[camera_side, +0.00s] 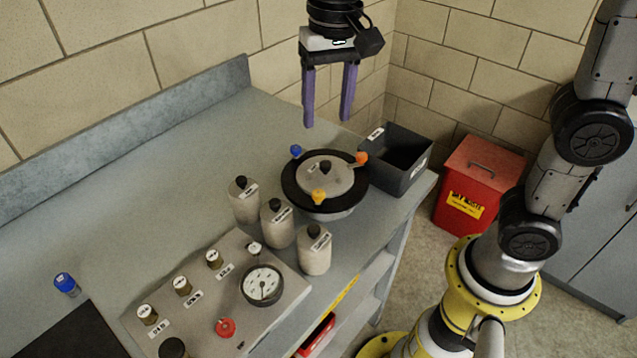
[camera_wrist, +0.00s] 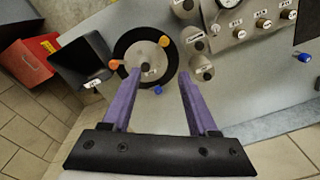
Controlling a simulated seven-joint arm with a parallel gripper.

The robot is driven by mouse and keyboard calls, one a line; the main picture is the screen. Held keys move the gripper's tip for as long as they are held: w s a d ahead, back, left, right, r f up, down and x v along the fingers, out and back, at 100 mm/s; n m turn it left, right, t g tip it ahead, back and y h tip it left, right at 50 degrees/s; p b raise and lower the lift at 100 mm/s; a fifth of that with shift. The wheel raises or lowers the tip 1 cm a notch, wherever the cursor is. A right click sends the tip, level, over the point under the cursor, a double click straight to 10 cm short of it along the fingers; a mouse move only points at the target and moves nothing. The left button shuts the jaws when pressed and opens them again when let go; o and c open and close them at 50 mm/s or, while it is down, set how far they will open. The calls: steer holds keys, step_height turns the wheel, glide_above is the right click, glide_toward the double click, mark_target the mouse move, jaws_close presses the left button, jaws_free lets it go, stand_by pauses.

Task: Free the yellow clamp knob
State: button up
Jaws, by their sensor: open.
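The yellow clamp knob (camera_side: 319,196) sits on the near rim of a round black-ringed vessel with a grey lid (camera_side: 338,177). It also shows in the wrist view (camera_wrist: 164,41), at the upper right of the lid. An orange knob (camera_side: 361,158) and a blue knob (camera_side: 295,150) sit on the same ring, spaced around it. A small dark knob (camera_side: 325,167) stands at the lid's middle. My gripper (camera_side: 327,122) is open and empty, pointing down above the far side of the vessel. In the wrist view its purple fingers (camera_wrist: 160,72) are wide apart, touching nothing.
Three bottles with dark caps (camera_side: 277,224) stand left of and in front of the vessel. A dark open bin (camera_side: 412,172) stands close at its right. A panel with a gauge (camera_side: 262,286) and several valves lies at the front. The bench behind and left is clear (camera_side: 190,165).

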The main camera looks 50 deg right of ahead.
mark_target(319, 192)
steer(key=shift+n+g, duration=0.3)
steer(key=f, duration=0.5)
steer(key=a+f, duration=0.1)
steer(key=f, duration=0.9)
steer(key=shift+w+a+f, duration=0.25)
steer(key=shift+f, duration=0.15)
jaws_close()
